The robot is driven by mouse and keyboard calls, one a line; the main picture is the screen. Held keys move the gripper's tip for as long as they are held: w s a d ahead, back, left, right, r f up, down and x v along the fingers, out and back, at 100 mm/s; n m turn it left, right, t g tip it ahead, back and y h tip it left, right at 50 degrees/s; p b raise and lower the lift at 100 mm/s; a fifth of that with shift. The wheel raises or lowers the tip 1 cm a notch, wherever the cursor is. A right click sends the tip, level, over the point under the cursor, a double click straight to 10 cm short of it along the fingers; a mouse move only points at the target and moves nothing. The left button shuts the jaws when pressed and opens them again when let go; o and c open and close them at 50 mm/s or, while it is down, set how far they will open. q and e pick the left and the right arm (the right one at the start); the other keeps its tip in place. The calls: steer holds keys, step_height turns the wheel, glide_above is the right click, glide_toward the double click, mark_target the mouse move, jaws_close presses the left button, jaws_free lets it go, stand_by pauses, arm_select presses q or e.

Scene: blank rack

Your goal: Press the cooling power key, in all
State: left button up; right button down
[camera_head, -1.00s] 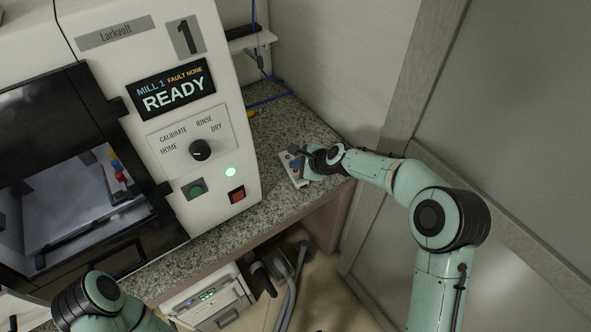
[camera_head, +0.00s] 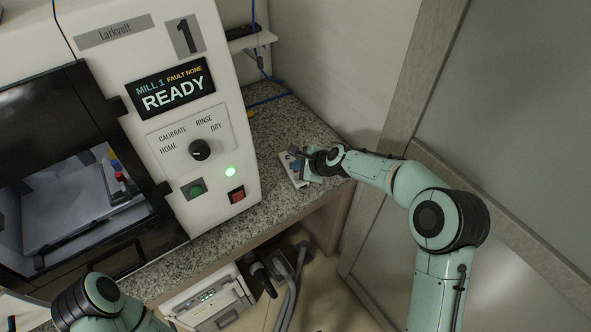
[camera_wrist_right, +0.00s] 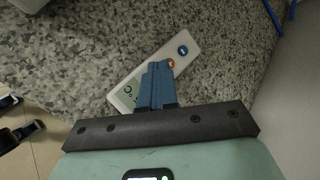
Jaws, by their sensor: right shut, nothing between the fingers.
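The cooling remote is a flat white handset (camera_head: 293,176) on the granite counter, right of the mill. In the right wrist view the handset (camera_wrist_right: 126,97) shows part of a display with a °C mark, an orange-red key (camera_wrist_right: 171,64) and a blue key (camera_wrist_right: 183,50). My right gripper (camera_wrist_right: 157,68) is shut and empty, its blue fingertips over the handset just beside the orange-red key. I cannot tell whether the tips touch it. In the head view my right gripper (camera_head: 297,155) partly covers the handset. My left arm shows at the lower left, but its gripper is out of view.
The mill (camera_head: 185,135) reads READY and FAULT NONE, with a dial, a green button (camera_head: 196,189) and a red switch (camera_head: 237,195). Blue cables (camera_head: 270,98) lie behind on the counter (camera_head: 282,118). A wall stands close on the right. A white unit with hoses (camera_head: 215,300) stands below.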

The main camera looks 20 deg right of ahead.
mark_target(298, 173)
arm_select(q)
steer(key=shift+w+r+p, duration=0.2)
steer(key=shift+r+p, duration=0.35)
steer(key=shift+r, duration=0.05)
arm_select(e)
steer(key=shift+r, duration=0.7)
steer(key=shift+r, duration=0.1)
arm_select(q)
steer(key=r+p, duration=0.1)
steer(key=w+r+p, duration=0.1)
steer(key=r+p, duration=0.2)
steer(key=shift+w, duration=0.25)
arm_select(e)
step_height(298, 173, up, 5)
steer(key=shift+f, duration=0.15)
arm_select(q)
steer(key=shift+s+d, duration=0.1)
steer(key=shift+s, duration=0.05)
